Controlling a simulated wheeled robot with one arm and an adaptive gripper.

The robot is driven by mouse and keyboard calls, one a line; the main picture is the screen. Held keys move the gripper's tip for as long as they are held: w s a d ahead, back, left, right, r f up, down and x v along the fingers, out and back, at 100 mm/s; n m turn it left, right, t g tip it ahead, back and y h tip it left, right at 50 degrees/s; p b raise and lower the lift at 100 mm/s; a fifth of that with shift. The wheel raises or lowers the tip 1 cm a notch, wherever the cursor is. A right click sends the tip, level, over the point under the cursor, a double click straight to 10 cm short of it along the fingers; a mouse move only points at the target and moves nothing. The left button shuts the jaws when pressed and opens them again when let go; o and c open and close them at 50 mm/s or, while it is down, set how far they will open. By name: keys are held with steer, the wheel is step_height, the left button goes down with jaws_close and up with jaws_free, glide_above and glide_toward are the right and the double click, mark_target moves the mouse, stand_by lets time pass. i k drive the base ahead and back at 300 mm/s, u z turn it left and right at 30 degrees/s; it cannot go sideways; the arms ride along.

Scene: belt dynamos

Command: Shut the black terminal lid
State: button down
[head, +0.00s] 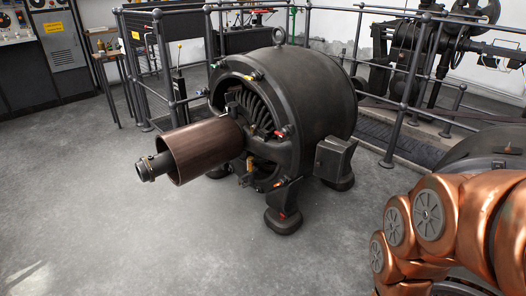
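A black terminal box (332,161) is fixed low on the right side of the large black dynamo (310,95). Its slanted upper panel (341,144) looks like the lid, but the box is small here and I cannot tell how far the lid stands open. Copper-coloured links of my arm fill the lower right corner. My gripper is not in view, so its distance from the box and its state do not show.
The dynamo's brown cylinder (200,150) and shaft stick out to the front left. Grey railings (408,95) stand behind and to the right. A dark rounded housing (485,148) is at the right edge. The grey floor (130,220) is clear at front left.

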mark_target(330, 160)
steer(key=u, duration=0.55)
steer(key=i, duration=1.2)
steer(key=z, duration=0.1)
